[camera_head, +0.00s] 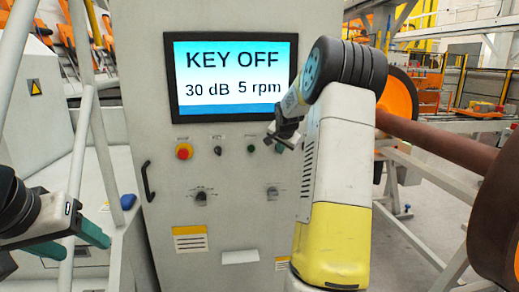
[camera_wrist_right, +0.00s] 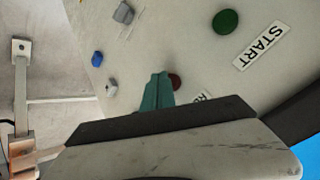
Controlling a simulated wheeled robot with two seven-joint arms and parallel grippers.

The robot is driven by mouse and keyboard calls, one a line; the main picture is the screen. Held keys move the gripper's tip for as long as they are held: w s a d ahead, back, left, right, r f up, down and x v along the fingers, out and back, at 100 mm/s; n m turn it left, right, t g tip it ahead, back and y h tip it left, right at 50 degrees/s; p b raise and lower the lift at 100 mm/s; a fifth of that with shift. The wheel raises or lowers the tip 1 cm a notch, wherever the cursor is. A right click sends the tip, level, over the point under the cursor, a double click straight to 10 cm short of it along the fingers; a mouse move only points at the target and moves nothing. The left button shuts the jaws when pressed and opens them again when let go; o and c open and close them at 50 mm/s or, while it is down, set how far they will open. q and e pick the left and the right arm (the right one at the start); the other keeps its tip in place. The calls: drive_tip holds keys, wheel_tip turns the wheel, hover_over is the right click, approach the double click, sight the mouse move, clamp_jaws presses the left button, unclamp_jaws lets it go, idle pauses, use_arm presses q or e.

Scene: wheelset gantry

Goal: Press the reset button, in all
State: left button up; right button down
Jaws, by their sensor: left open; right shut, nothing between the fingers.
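The control cabinet (camera_head: 222,185) stands in the middle of the head view. In the right wrist view, a dark red button (camera_wrist_right: 176,82) is just right of my fingertips, beside a label (camera_wrist_right: 201,98) starting with "R"; the rest is hidden. My right gripper (camera_wrist_right: 157,82) is shut and empty, its teal fingers close to that button; I cannot tell whether they touch the panel. In the head view my right gripper (camera_head: 275,139) is at the right of the button row. My left gripper (camera_head: 82,243) is open and empty at the lower left, away from the cabinet.
The screen (camera_head: 235,75) reads KEY OFF, 30 dB, 5 rpm. A red emergency stop (camera_head: 184,151) sits on the panel. The wrist view shows a green button (camera_wrist_right: 225,21) by a START label (camera_wrist_right: 262,45). A white frame post (camera_head: 82,140) stands near my left arm.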

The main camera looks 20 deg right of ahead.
drive_tip(key=shift+s+a, duration=0.15)
drive_tip(key=shift+s, duration=0.35)
drive_tip(key=s, duration=0.2)
drive_tip(key=s+a, duration=0.1)
drive_tip(key=s, duration=0.2)
drive_tip(key=shift+a, duration=0.1)
idle(0.7)
drive_tip(key=s+a+r+n+y, duration=0.1)
drive_tip(key=s+a+r+n, duration=0.2)
drive_tip(key=s+a, duration=0.5)
drive_tip(key=s+a+r+n+y, duration=0.1)
drive_tip(key=s+a+r+n, duration=0.2)
drive_tip(key=s+a, duration=0.45)
drive_tip(key=s+a+f+n+g+y, duration=0.1)
drive_tip(key=s+a+n, duration=0.2)
drive_tip(key=s, duration=0.6)
drive_tip(key=s+a+f+n+g+y, duration=0.1)
drive_tip(key=s+a+n+y, duration=0.1)
drive_tip(key=s+a, duration=0.6)
drive_tip(key=shift+s+a+f+n, duration=0.3)
drive_tip(key=shift+s+f+n, duration=0.1)
drive_tip(key=shift+s, duration=0.05)
